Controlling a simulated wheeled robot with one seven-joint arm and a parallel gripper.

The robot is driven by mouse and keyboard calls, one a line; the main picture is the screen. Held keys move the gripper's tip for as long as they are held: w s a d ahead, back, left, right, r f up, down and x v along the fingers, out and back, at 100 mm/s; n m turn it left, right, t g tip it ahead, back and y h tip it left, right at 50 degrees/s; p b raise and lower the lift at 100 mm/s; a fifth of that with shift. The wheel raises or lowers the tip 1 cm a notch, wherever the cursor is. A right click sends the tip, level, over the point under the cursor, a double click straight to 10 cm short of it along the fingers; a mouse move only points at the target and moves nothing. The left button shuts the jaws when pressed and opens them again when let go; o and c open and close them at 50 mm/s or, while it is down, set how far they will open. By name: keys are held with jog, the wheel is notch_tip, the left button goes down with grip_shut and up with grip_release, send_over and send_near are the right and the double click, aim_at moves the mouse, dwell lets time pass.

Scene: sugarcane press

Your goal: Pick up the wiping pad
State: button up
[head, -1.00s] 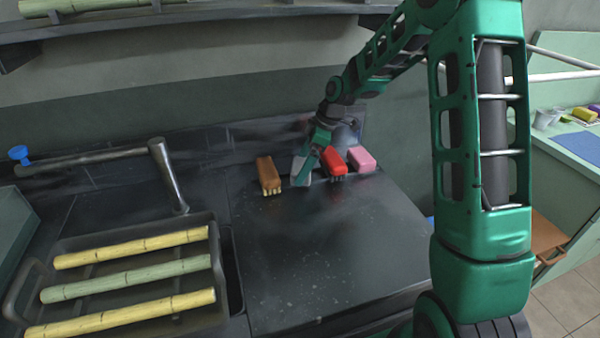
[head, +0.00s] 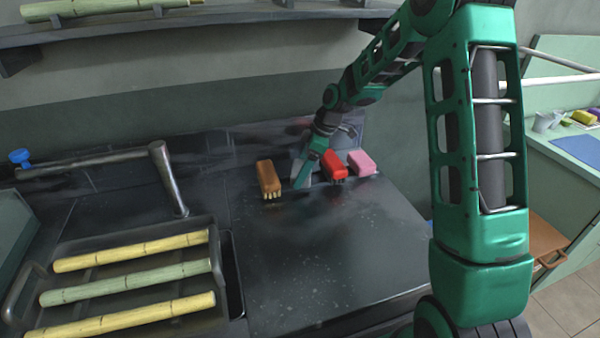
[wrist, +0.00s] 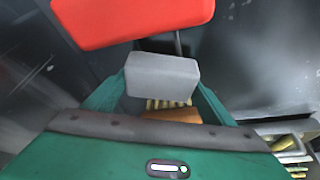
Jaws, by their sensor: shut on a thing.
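A grey block-shaped pad (wrist: 162,76) sits between the two green fingers of my gripper (wrist: 160,92) in the wrist view. The fingers are shut on its sides. In the head view the grey pad (head: 296,170) shows as a small pale patch at the left of my gripper (head: 303,172), at the back of the dark counter. I cannot tell whether it touches the counter. A red brush (head: 334,164) is close on the right, and a brown brush (head: 268,177) is on the left. The red brush also fills the top of the wrist view (wrist: 130,18).
A pink block (head: 362,162) lies right of the red brush. A dark tray (head: 215,318) with cane pieces stands at the front left, with a metal handle bar (head: 168,178) behind it. A shelf (head: 240,32) runs above. The counter's front middle is clear.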

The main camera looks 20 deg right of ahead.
aim_at(297, 167)
jog(key=shift+r, duration=0.5)
notch_tip(297, 167, up, 3)
jog(key=shift+f, duration=0.2)
jog(key=s+a+r, duration=0.2)
jog(key=a, duration=0.1)
jog(key=s+a+r, duration=0.2)
jog(key=a, duration=0.1)
jog(key=s+a+r, duration=0.2)
jog(key=a+r, duration=0.1)
jog(key=a, duration=0.1)
jog(key=shift+o, duration=1)
